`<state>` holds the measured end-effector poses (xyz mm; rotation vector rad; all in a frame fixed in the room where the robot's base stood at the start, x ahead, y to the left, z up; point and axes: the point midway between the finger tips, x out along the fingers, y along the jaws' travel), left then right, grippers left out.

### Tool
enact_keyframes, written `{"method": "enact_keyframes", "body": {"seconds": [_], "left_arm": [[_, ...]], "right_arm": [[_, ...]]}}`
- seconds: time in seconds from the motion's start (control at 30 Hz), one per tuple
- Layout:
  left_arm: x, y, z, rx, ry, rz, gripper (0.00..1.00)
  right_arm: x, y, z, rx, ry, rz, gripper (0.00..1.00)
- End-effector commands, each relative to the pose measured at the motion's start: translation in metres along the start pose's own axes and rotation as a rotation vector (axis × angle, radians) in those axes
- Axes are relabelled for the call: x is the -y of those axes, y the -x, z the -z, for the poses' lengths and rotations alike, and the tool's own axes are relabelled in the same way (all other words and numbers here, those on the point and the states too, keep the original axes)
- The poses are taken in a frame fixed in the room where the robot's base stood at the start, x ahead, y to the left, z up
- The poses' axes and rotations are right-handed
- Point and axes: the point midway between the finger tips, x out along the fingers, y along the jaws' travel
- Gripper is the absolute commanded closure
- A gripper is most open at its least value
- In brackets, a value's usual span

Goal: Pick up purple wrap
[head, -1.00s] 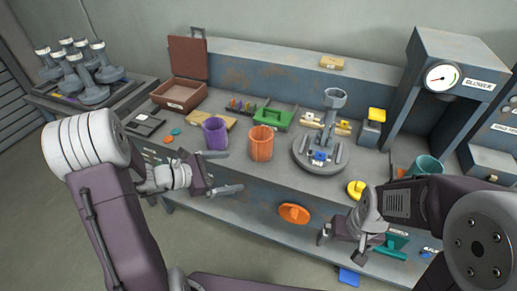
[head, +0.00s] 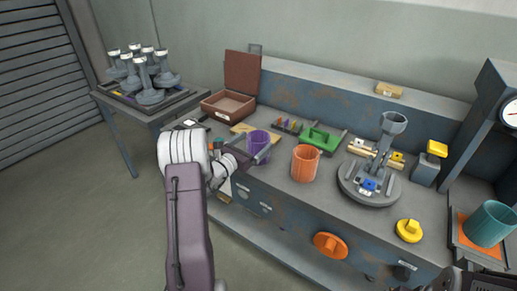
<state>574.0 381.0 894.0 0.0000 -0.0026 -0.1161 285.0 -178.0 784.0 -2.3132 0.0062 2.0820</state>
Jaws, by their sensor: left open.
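The purple wrap (head: 258,142) is an upright, cup-like purple sleeve on the grey bench, left of a similar orange ribbed one. My left gripper (head: 255,155) is open at the near side of the purple wrap. One grey finger shows across the wrap's lower right front. The other finger is mostly hidden behind my wrist and arm, so I cannot tell whether the fingers lie around the wrap or touch it. The wrap stands on the bench. Only a dark part of my right arm shows at the bottom right; its gripper is out of view.
The orange ribbed container (head: 305,164) stands close on the right. A tan board (head: 242,128) and an open brown case (head: 229,104) lie behind to the left. A green tray (head: 322,139) and a round grey stand (head: 368,190) are further right.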

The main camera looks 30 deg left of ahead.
Motion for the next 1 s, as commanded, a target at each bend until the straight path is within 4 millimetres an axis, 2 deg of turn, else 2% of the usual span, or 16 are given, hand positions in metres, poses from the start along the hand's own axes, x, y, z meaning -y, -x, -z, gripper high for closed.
{"method": "enact_keyframes", "body": {"seconds": [0.13,0.37,0.4,0.6,0.63,0.87,1.0], "left_arm": [[0.000,-0.022,0.001,-0.001,-0.001,0.002,0.00],[0.000,-0.027,0.001,-0.001,0.001,0.000,0.00],[0.000,-0.027,0.001,-0.001,0.001,0.000,0.03],[0.000,-0.026,0.001,-0.001,0.001,0.000,0.58],[0.000,-0.026,0.001,-0.001,0.001,0.000,0.63],[0.000,-0.026,-0.003,0.000,0.000,0.000,0.63],[0.000,-0.026,-0.031,0.003,-0.004,0.001,0.63]], "right_arm": [[0.000,-0.001,0.000,0.000,0.000,0.000,0.01],[0.000,-0.001,0.000,0.000,0.000,0.000,0.01],[0.000,-0.001,0.000,0.000,0.000,0.000,0.01],[0.000,-0.001,0.000,0.000,0.000,0.000,0.01],[0.000,-0.001,0.000,0.000,0.000,0.000,0.01],[0.000,0.000,0.000,0.000,0.000,0.000,0.01],[0.000,0.007,0.001,0.000,0.000,0.000,0.01]]}}
